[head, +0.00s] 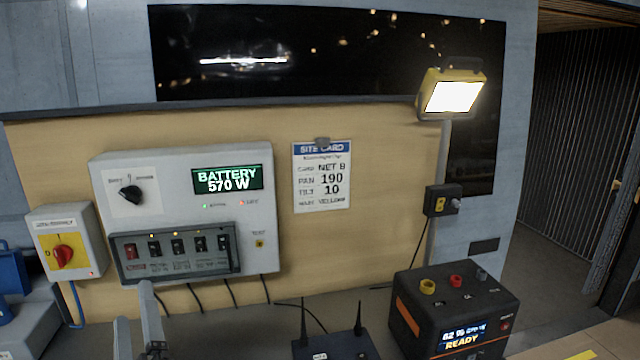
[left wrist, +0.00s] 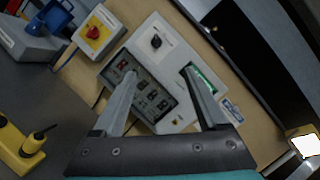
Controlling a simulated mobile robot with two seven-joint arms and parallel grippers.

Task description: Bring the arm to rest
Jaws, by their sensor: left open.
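My left gripper (head: 137,322) shows at the bottom left of the head view, in front of the lower edge of the grey control box (head: 180,165). In the left wrist view its two fingers (left wrist: 165,78) are spread apart with nothing between them. Beyond them is the control box (left wrist: 165,45) with its switch panel (left wrist: 140,88). I cannot tell the exact gap between the fingertips and the box; no contact is seen. The right gripper is not in view.
A red-and-yellow rotary switch box (head: 66,245) is left of the control box. A black router (head: 335,345) and a power station (head: 450,312) reading READY stand on the counter. A lit work lamp (head: 452,97) and a site card (head: 322,178) are behind. An open doorway is at the right.

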